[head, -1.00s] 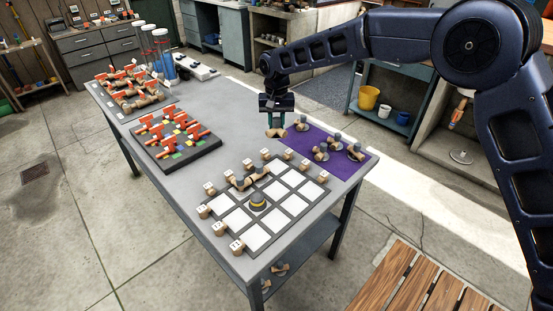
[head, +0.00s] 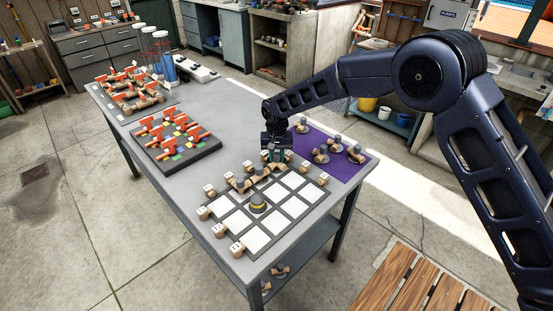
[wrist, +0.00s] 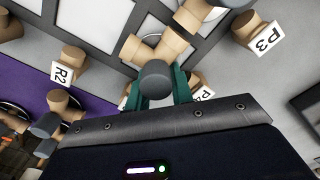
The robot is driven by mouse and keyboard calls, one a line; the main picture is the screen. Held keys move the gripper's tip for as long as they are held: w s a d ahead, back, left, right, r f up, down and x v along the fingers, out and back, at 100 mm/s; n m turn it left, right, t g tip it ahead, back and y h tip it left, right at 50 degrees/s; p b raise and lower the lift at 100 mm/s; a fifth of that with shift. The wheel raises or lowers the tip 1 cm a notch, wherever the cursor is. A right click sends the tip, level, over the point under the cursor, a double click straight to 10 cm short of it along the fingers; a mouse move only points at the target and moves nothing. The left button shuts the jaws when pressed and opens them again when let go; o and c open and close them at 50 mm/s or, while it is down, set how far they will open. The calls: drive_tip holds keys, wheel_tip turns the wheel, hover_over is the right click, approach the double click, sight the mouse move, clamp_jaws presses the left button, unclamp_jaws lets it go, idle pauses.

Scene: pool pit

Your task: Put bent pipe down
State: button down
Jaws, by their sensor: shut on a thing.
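My gripper (head: 277,156) is low over the back edge of the white-squared grid board (head: 233,222). Its green fingers (wrist: 158,88) are shut on a bent pipe (wrist: 156,72), tan with a grey end. The held pipe lies close to other tan pipe pieces (wrist: 178,43) on the grid in the wrist view; I cannot tell if they touch or if it rests on the board. In the head view the gripper mostly hides the held pipe. A short row of tan pipes (head: 238,181) lies along the back of the grid.
Several bent pipes stand on the purple mat (head: 340,172) right of the gripper. Labelled tan stubs ring the grid, including R2 (wrist: 73,58) and P3 (wrist: 244,30). A grey-and-yellow dome (head: 258,203) sits on the grid. A dark board with red-handled valves (head: 175,140) lies left.

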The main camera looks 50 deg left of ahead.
drive_tip(key=shift+f, duration=0.25)
drive_tip(key=shift+f, duration=0.15)
drive_tip(key=c, duration=1.2)
unclamp_jaws()
wheel_tip(320, 180, up, 12)
